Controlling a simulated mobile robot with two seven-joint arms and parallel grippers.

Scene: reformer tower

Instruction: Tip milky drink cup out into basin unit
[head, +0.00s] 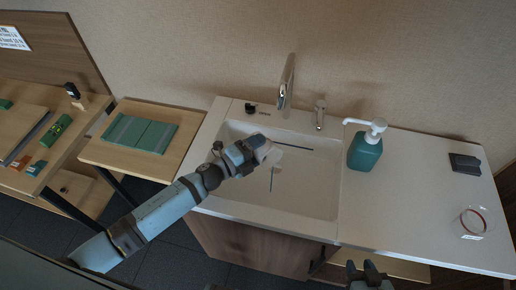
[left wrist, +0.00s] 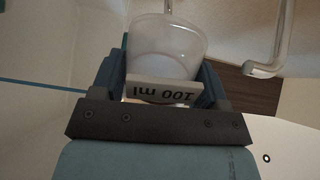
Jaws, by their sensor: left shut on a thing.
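My left gripper (head: 262,146) is over the basin unit (head: 310,190), shut on the milky drink cup (head: 272,155). In the head view the cup is small and partly hidden by the gripper. In the left wrist view the cup (left wrist: 165,48) is clear and translucent, between the blue fingers, with a pale inside and a white "100 ml" label that reads upside down. Its exact tilt, and how much drink is in it, I cannot tell. My right gripper (head: 368,268) is at the bottom edge of the head view, its fingers apart and empty, away from the cup.
A faucet (head: 286,82) rises behind the basin, with a small tap (head: 320,114) beside it. A green pump bottle (head: 365,151) stands right of the basin. A dark block (head: 465,164) and a clear round dish (head: 477,222) lie further right. A side table (head: 185,112) with green folders is at left.

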